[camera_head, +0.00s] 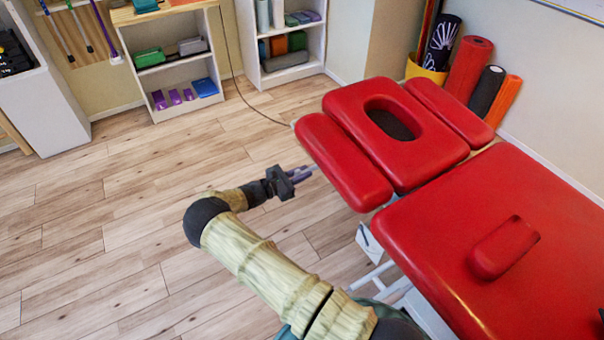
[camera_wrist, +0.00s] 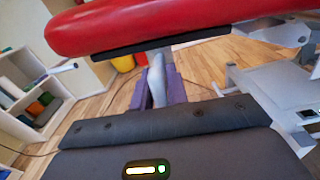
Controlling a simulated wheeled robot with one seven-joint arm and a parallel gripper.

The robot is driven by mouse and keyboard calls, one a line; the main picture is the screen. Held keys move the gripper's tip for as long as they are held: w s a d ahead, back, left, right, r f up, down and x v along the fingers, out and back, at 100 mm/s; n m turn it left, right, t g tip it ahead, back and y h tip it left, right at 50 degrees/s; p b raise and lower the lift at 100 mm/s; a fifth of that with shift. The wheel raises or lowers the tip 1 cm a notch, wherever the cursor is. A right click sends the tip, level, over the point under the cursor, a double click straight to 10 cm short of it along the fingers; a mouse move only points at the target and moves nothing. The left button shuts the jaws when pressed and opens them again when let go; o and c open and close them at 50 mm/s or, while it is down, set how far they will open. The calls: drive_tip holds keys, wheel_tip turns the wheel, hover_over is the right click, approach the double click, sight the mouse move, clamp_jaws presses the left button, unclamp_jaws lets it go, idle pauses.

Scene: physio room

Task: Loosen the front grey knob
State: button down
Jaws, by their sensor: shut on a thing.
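The red treatment table (camera_head: 440,255) fills the right of the head view, with its head end and side pads toward the back. In the wrist view a grey knob (camera_wrist: 156,82) sits under the edge of a red pad (camera_wrist: 190,25). My gripper (camera_wrist: 159,92) has its two purple fingers on either side of the knob, shut on it. In the head view my gripper (camera_head: 306,174) is just left of the near side pad (camera_head: 345,162), pointing toward it. The knob cannot be made out in the head view.
White shelves (camera_head: 180,62) with blocks stand along the back wall. The wooden floor (camera_head: 110,215) left of the table is clear. The table's pale metal frame (camera_head: 405,290) shows below the pads.

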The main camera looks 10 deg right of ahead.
drive_tip(key=c, duration=1.4)
unclamp_jaws()
drive_tip(key=shift+a, duration=0.1)
drive_tip(key=v, duration=1.7)
drive_tip(key=shift+a+b, duration=0.15)
drive_tip(key=shift+b, duration=0.15)
